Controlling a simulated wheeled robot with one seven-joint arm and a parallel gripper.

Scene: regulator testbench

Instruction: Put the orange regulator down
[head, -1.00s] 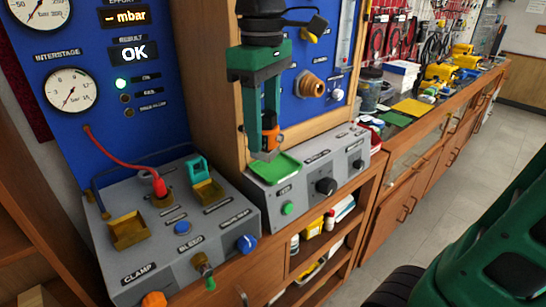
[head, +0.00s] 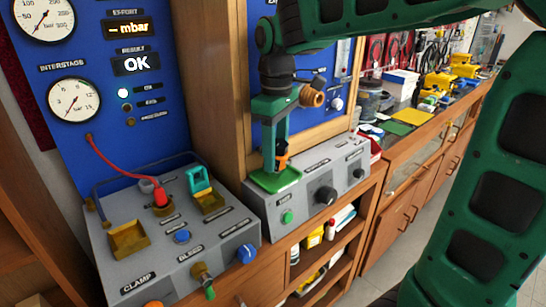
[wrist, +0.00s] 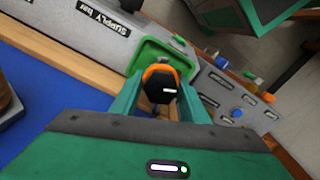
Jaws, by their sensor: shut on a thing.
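The orange regulator (wrist: 160,82) has an orange ring and a dark cap. It sits between the two fingers of my gripper (wrist: 158,105) in the wrist view, and the jaws are shut on it. In the head view my gripper (head: 277,165) points down at the green tray (head: 262,183) on the grey console, and a little orange of the regulator (head: 282,159) shows by the fingertips. The green tray also shows in the wrist view (wrist: 150,52), just beyond the regulator. I cannot tell whether the regulator touches the tray.
A grey clamp and bleed unit (head: 215,243) with a red hose (head: 120,168) stands left of the console. A black knob (head: 325,195) and green button (head: 288,217) are on the console front. A wooden counter (head: 400,150) with a yellow pad (head: 411,116) runs right.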

